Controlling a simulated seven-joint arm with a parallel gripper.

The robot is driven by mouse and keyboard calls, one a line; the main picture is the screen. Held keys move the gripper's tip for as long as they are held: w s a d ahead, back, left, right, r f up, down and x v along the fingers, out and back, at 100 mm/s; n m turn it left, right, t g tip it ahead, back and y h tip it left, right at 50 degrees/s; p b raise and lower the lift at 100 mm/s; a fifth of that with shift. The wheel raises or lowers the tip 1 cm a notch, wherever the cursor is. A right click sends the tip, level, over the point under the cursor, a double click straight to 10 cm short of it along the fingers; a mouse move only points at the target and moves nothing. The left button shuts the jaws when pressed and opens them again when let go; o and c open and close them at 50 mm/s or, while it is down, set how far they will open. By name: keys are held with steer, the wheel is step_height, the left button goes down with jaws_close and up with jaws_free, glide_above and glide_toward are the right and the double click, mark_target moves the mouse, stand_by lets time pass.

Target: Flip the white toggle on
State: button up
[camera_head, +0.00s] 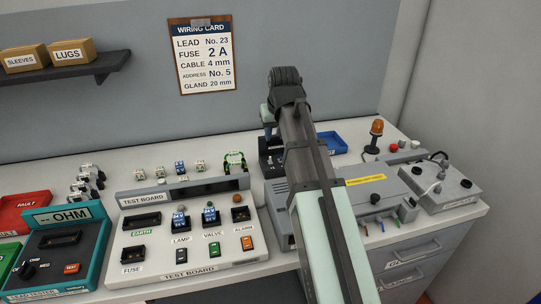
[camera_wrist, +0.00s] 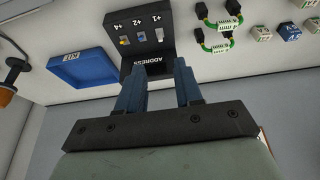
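The black ADDRESS block (camera_wrist: 152,53) stands at the upper middle of the wrist view, with three small toggles marked +4, +2 and +1. The white toggle (camera_wrist: 159,35) is at the +1 mark, beside a blue one (camera_wrist: 140,37) and a yellow one (camera_wrist: 124,41). Whether the white toggle is on or off is too small to tell. My gripper (camera_wrist: 160,72) is open and empty, its two blue fingers apart near the block's ADDRESS face. In the head view the block (camera_head: 269,160) is partly hidden by my arm, and my gripper (camera_head: 268,130) is above it.
A blue KIT tray (camera_wrist: 83,67) lies beside the block. Green-yellow cable loops (camera_wrist: 216,35) and small terminal pieces (camera_wrist: 290,33) lie on its other side. An amber beacon (camera_head: 376,129) stands at the right. The test board (camera_head: 190,262) is in front at left.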

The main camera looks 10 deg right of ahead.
mark_target(271, 163)
steer(key=x, duration=0.9)
steer(key=w+x, duration=0.1)
steer(key=x, duration=0.3)
steer(key=shift+f, duration=0.2)
steer(key=shift+c, duration=0.2)
jaws_close()
